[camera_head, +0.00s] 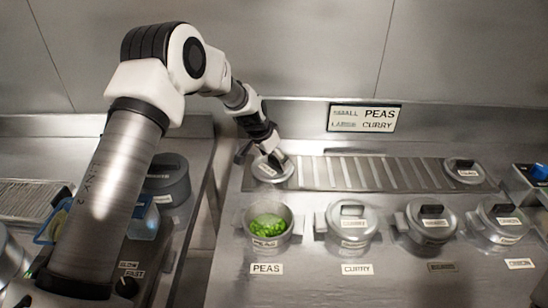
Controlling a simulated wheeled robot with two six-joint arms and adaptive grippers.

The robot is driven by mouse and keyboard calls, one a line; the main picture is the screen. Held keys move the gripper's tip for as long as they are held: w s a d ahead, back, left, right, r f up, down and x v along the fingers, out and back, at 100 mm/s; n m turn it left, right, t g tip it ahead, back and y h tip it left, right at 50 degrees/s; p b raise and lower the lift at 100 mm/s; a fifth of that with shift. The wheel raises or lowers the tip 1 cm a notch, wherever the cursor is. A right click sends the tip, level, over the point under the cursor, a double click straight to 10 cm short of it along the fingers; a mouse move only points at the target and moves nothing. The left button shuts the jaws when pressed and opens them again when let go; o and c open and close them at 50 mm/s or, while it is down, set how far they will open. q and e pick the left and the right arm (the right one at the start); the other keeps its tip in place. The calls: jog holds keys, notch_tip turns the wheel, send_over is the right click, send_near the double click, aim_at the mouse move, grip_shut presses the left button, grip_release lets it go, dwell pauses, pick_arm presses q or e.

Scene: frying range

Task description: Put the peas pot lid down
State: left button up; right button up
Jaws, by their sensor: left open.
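The peas pot (268,228) stands uncovered at the left of the row of pots, with green peas showing inside. A round grey lid (266,174) is at the left end of the slatted rack behind it and looks to be resting there. My left gripper (266,155) is right at this lid, with its jaws open. The gripper hides part of the lid and its handle, so I cannot tell whether the fingers touch it. My right gripper is out of view.
Another lid (465,172) lies at the rack's right end. The slatted rack (375,174) is bare between the lids. The curry pot (352,229) and two more pots stand covered to the right. A sign (364,118) reading peas and curry is on the wall. A dark pot (168,183) stands left.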

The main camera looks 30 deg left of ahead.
aim_at(263, 172)
pick_arm(q)
jog(key=b+v, duration=0.1)
jog(key=v, duration=1.1)
jog(key=shift+r, duration=0.2)
